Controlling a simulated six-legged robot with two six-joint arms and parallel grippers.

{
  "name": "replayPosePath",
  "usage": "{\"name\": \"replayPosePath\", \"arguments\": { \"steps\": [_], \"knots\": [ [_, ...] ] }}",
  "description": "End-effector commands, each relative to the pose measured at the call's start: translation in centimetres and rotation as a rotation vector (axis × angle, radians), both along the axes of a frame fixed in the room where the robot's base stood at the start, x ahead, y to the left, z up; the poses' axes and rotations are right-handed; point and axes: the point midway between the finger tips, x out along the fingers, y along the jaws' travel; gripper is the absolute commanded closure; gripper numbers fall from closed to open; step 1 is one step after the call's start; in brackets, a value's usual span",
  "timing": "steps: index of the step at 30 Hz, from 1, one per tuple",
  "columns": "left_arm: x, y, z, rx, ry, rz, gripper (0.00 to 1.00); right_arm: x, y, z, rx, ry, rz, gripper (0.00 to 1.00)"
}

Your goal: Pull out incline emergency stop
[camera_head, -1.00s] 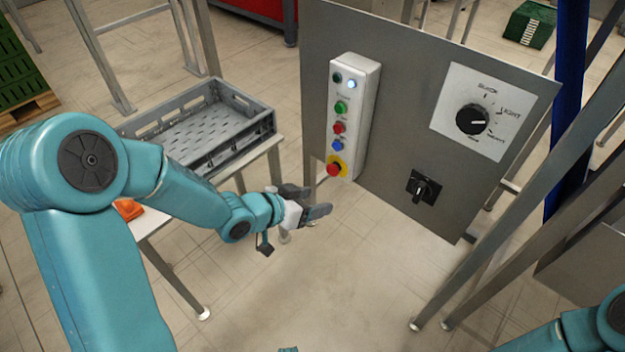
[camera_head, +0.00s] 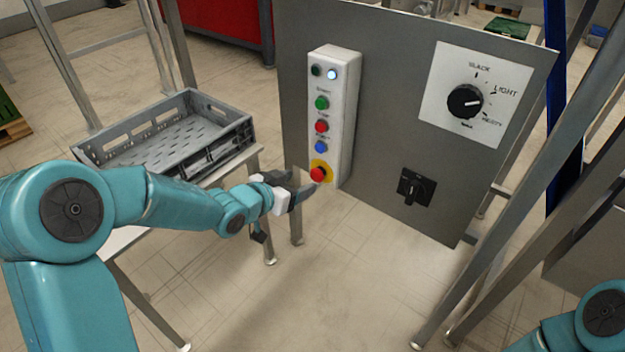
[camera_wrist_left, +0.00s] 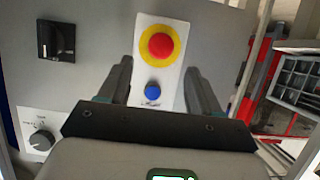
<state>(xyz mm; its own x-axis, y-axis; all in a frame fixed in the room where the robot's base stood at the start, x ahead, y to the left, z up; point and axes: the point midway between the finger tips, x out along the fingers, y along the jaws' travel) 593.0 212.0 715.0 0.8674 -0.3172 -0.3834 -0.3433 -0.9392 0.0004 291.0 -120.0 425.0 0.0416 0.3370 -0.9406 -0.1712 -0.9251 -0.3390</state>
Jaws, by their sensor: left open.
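The emergency stop is a red mushroom button (camera_head: 318,174) on a yellow disc, at the bottom of a white control box (camera_head: 346,120) on a grey panel. My left gripper (camera_head: 304,188) is open and empty, with its fingertips close beside the button in the head view. In the left wrist view the red button (camera_wrist_left: 160,45) is centred just beyond the gap between the two open fingers (camera_wrist_left: 157,75). Whether a finger touches it I cannot tell. My right gripper is out of view; only part of my right arm shows at the lower right.
The box also carries green, red and blue buttons (camera_head: 321,147). The grey panel (camera_head: 385,130) holds a dial (camera_head: 465,101) and a black rotary switch (camera_head: 415,187). A grey crate (camera_head: 247,150) stands on a table at left. Metal posts (camera_head: 500,215) stand at right.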

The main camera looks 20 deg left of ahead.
Motion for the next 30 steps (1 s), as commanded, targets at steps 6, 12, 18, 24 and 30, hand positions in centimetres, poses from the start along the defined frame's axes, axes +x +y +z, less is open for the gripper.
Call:
{"name": "replayPosePath", "arguments": {
  "steps": [6, 12, 18, 24, 30],
  "knots": [
    [4.1, -1.4, -2.0, 0.0, -0.001, 0.001, 0.36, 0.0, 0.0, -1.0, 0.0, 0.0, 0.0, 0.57],
    [6.0, -2.1, -2.7, 0.0, 0.0, 0.001, 0.36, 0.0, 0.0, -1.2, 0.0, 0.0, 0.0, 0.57],
    [6.4, -2.2, -2.8, 0.0, -0.001, 0.002, 0.36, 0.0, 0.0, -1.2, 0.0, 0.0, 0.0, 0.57],
    [6.3, -2.2, -2.8, 0.0, 0.0, 0.002, 0.56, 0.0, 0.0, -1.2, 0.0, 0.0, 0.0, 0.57],
    [6.3, -2.2, -2.8, 0.0, 0.0, 0.002, 1.0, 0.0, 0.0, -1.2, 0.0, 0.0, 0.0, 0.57]
  ]
}}
